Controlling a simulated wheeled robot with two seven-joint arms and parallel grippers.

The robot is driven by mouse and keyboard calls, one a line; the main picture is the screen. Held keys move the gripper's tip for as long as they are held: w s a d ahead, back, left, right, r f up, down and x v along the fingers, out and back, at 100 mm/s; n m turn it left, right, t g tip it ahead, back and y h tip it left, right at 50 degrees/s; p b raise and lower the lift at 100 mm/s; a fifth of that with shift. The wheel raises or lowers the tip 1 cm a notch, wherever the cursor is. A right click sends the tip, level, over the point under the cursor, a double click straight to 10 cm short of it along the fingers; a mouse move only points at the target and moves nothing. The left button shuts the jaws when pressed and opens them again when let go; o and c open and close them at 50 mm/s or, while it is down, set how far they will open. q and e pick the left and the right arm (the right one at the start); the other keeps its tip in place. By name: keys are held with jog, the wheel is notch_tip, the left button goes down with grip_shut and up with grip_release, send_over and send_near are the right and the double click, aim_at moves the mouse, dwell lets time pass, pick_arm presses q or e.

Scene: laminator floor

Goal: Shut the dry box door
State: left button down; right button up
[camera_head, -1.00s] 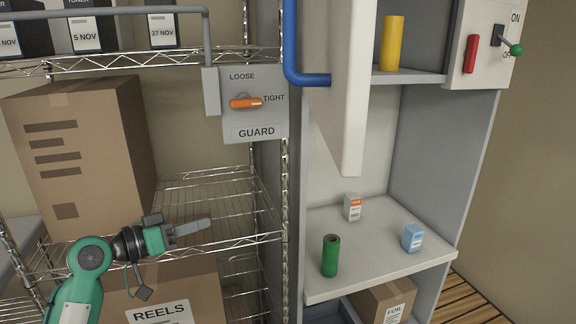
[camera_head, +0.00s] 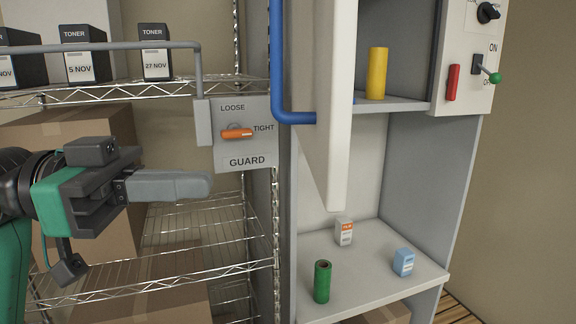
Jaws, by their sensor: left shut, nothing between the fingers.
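The dry box door (camera_head: 340,110) is the white panel seen nearly edge-on at the front of the grey cabinet. It stands open, and the cabinet's shelves show on its right. My left gripper (camera_head: 207,184) is shut and empty. It points right, left of the door and apart from it, in front of the wire rack and below the guard plate. My right gripper is not in view.
A blue pipe (camera_head: 277,60) runs just left of the door. A guard plate (camera_head: 245,150) with an orange knob (camera_head: 237,133) is above my left gripper. A green cylinder (camera_head: 322,282), small boxes and a yellow cylinder (camera_head: 377,74) stand on the cabinet shelves.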

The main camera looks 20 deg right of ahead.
aim_at(324, 181)
pick_arm(q)
jog(key=p+x, duration=0.4)
jog(key=x, duration=0.5)
jog(key=shift+d+r, duration=0.15)
jog(key=shift+d, duration=0.05)
jog(key=shift+s+d+p, duration=0.15)
jog(key=shift+d+p, duration=0.25)
jog(key=shift+d, duration=0.1)
